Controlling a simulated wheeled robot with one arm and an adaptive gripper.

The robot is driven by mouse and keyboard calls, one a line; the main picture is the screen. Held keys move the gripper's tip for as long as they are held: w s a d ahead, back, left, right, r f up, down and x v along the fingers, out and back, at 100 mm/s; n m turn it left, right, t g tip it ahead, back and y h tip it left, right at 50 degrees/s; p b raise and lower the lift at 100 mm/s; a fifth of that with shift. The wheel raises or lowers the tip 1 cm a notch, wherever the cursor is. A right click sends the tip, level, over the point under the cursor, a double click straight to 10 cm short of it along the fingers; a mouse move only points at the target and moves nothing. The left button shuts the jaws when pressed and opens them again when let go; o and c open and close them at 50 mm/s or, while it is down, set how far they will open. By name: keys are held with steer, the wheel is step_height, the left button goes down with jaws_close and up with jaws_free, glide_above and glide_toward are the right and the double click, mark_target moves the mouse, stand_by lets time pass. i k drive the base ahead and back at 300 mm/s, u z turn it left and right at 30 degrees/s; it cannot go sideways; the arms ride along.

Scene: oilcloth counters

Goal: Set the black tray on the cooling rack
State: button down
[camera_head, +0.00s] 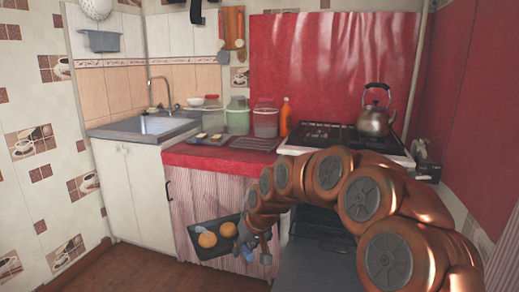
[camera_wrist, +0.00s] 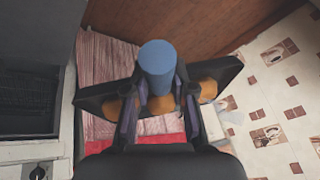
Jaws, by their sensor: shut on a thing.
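The black tray (camera_head: 228,221) carries orange-brown round buns and hangs in front of the striped curtain, below counter height. My gripper (camera_head: 248,243) is at the tray's right end in the head view, shut on it. In the wrist view the tray (camera_wrist: 94,100) spans behind the fingers of my gripper (camera_wrist: 158,106), with buns on both sides. A blue cylinder (camera_wrist: 157,58) shows between the fingers; I cannot tell whether it belongs to the tray. The cooling rack (camera_head: 255,143) appears as a dark flat grid on the red counter, with nothing seen on it.
On the red counter (camera_head: 195,157), a small tray with food (camera_head: 208,138) lies left of the rack. Jars (camera_head: 265,121) and an orange bottle (camera_head: 285,117) stand behind. The stove (camera_head: 335,137) with a kettle (camera_head: 375,121) is right; a sink (camera_head: 146,126) is left.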

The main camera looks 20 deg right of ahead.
mark_target(255, 143)
steer(key=u, duration=0.8)
steer(key=i, duration=1.6)
steer(key=z, duration=0.8)
